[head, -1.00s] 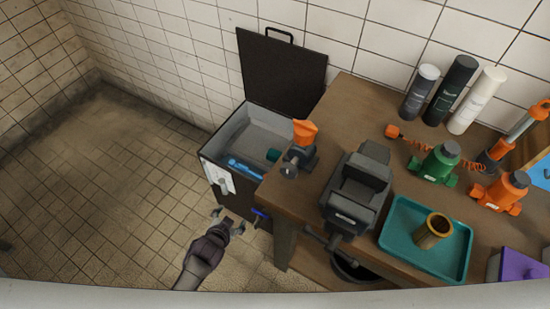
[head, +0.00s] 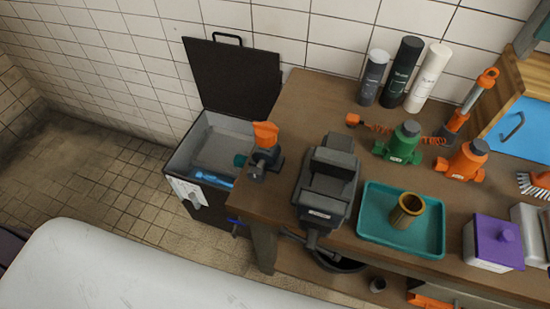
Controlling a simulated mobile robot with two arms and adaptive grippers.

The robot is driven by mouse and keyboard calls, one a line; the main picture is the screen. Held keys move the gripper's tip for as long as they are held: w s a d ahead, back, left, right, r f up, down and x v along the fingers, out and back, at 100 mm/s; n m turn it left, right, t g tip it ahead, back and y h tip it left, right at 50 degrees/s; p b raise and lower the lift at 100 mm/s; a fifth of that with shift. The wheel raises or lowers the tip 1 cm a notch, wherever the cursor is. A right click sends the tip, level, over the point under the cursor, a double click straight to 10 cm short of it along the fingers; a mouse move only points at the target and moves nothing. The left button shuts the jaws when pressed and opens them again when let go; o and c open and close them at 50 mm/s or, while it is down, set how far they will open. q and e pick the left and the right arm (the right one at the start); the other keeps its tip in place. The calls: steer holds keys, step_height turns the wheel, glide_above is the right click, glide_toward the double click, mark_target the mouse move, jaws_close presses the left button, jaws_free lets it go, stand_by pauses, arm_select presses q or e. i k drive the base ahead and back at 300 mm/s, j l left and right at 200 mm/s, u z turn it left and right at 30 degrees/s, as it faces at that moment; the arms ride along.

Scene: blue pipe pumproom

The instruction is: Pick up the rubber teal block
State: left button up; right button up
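A small teal piece (head: 240,160) shows at the right side of the open dark bin, partly hidden behind the grey tool with an orange top (head: 264,150) on the bench corner. Its full shape cannot be made out, so I cannot tell whether it is the rubber teal block. The open bin (head: 172,168) stands on the floor left of the bench, its lid raised against the wall. A blue object (head: 213,180) lies inside it. Neither of my grippers is in view.
The wooden bench (head: 292,110) holds a dark vise (head: 328,185), a teal tray (head: 372,226) with a brass cup (head: 407,210), green (head: 403,145) and orange (head: 464,162) jacks, several bottles and a purple-lidded box (head: 493,240). Tiled floor (head: 110,185) left of the bin is clear.

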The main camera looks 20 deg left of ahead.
mark_target(239, 160)
steer(key=j+z, duration=0.35)
steer(key=j, duration=0.15)
steer(key=j+z, duration=0.35)
steer(key=j, duration=0.15)
steer(key=j+z, duration=0.35)
steer(key=j, duration=0.15)
steer(key=k, duration=0.05)
